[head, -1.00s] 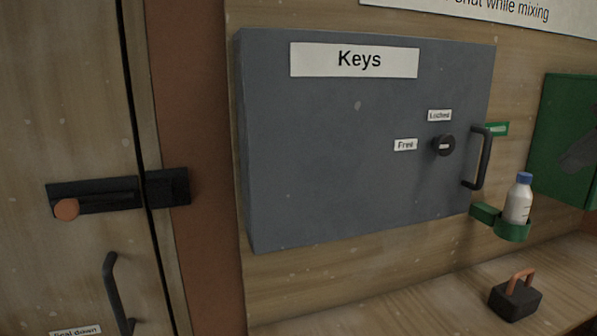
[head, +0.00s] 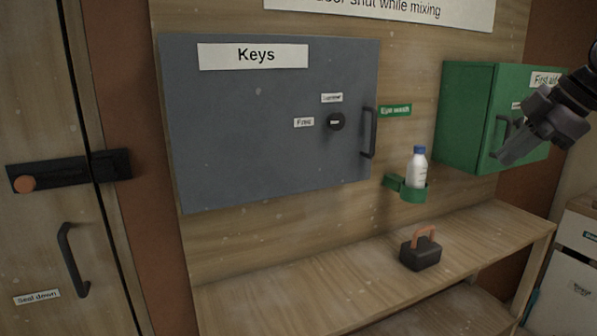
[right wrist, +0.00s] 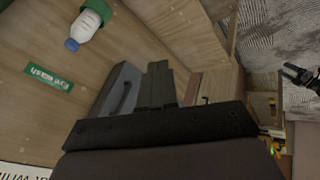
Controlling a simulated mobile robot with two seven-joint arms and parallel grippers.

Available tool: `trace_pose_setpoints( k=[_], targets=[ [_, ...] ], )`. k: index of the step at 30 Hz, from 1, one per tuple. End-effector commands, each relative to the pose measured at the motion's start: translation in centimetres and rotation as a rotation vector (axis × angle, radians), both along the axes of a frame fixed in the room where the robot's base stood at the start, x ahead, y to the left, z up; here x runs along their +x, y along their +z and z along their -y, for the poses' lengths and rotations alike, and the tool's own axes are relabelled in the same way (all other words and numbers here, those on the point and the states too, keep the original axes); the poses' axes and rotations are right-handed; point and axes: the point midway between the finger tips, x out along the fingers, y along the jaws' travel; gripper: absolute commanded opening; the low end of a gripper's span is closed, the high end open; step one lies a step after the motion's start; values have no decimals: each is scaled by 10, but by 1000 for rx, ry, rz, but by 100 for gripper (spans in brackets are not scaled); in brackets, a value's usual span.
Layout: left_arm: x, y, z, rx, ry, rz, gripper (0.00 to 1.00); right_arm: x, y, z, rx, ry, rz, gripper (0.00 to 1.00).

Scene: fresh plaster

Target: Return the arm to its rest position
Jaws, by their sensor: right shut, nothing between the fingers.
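My right gripper (head: 512,150) comes in from the right edge of the head view, in front of the green first aid cabinet (head: 468,115), and hides part of that cabinet's front. Its fingers are together with nothing between them. In the right wrist view the shut fingers (right wrist: 159,84) show at the middle, over the grey cabinet behind. My left gripper is not in the head view.
The grey Keys cabinet (head: 270,150) hangs shut on the wall. An eye wash bottle (head: 417,168) stands in a green holder (head: 413,195). A dark block with an orange handle (head: 421,254) sits on the wooden bench (head: 300,290). A bolted door (head: 40,120) is at left.

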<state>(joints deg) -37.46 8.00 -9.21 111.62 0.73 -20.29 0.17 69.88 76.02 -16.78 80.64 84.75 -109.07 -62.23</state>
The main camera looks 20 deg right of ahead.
Motion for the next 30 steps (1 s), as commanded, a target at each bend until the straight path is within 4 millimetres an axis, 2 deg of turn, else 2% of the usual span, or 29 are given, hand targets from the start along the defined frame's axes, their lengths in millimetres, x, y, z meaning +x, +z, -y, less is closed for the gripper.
trace_pose_setpoints(
  k=[1, 5, 6, 10, 14, 17, 21, 24, 30],
  targets=[
    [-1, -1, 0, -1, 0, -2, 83, 15, -23, -14, -17, 6, -45, 0],
    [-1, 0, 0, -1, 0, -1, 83, 41, -71, -40, -61, -15, -124, 0],
    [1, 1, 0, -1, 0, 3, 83, 47, -89, -49, -74, -22, -147, 0],
    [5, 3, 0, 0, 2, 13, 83, 63, -151, -85, -111, -40, -211, 0],
    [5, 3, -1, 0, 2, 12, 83, 66, -215, -125, -130, -62, -258, 0],
    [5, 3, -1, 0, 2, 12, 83, 59, -261, -156, -128, -81, -281, 0],
    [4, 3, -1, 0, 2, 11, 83, 39, -318, -199, -103, -123, -298, 0],
    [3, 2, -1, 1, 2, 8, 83, 18, -351, -228, -68, -164, -306, 0],
    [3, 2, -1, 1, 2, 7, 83, -35, -399, -279, 30, -291, -317, 0]
  ],
)
